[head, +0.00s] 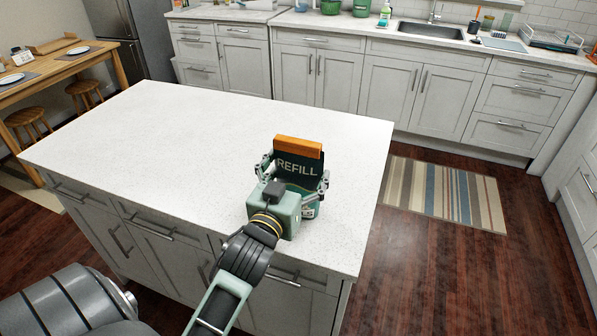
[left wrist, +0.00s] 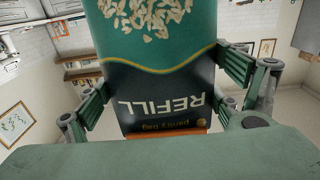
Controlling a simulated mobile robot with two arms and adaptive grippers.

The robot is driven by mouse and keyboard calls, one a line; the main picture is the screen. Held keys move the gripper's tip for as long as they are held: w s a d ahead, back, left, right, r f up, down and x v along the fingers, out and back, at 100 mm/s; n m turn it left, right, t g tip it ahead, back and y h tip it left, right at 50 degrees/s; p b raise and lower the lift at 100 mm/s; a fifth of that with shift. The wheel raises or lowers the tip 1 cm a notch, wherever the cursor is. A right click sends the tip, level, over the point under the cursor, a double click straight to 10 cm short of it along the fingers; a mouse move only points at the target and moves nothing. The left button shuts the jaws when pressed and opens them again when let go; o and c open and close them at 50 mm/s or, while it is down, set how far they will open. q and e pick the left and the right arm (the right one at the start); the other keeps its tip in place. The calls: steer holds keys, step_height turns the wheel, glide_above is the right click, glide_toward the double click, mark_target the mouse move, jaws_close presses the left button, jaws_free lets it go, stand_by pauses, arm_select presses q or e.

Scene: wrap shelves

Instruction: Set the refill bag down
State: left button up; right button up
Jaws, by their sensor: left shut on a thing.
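The refill bag (head: 297,166) is dark green with an orange top strip and the word REFILL. It stands upright over the right part of the white kitchen island top (head: 200,140). My left gripper (head: 294,178) is shut on the bag, with one finger on each side. In the left wrist view the bag (left wrist: 160,80) fills the middle between the fingers of the left gripper (left wrist: 165,95), and its lettering appears upside down. My gripper hides the bag's lower part in the head view, so I cannot tell whether its base touches the top. My right gripper is not in view.
The island top around the bag is bare, with wide free room to the left. Its right edge is close to the bag. A striped rug (head: 445,193) lies on the floor beyond. A counter with a sink (head: 430,29) runs along the back.

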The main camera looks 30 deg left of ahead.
arm_select(q)
steer(key=shift+f, duration=0.1)
steer(key=o, duration=1.8)
steer(key=shift+f, duration=0.1)
steer(key=shift+o, duration=0.7)
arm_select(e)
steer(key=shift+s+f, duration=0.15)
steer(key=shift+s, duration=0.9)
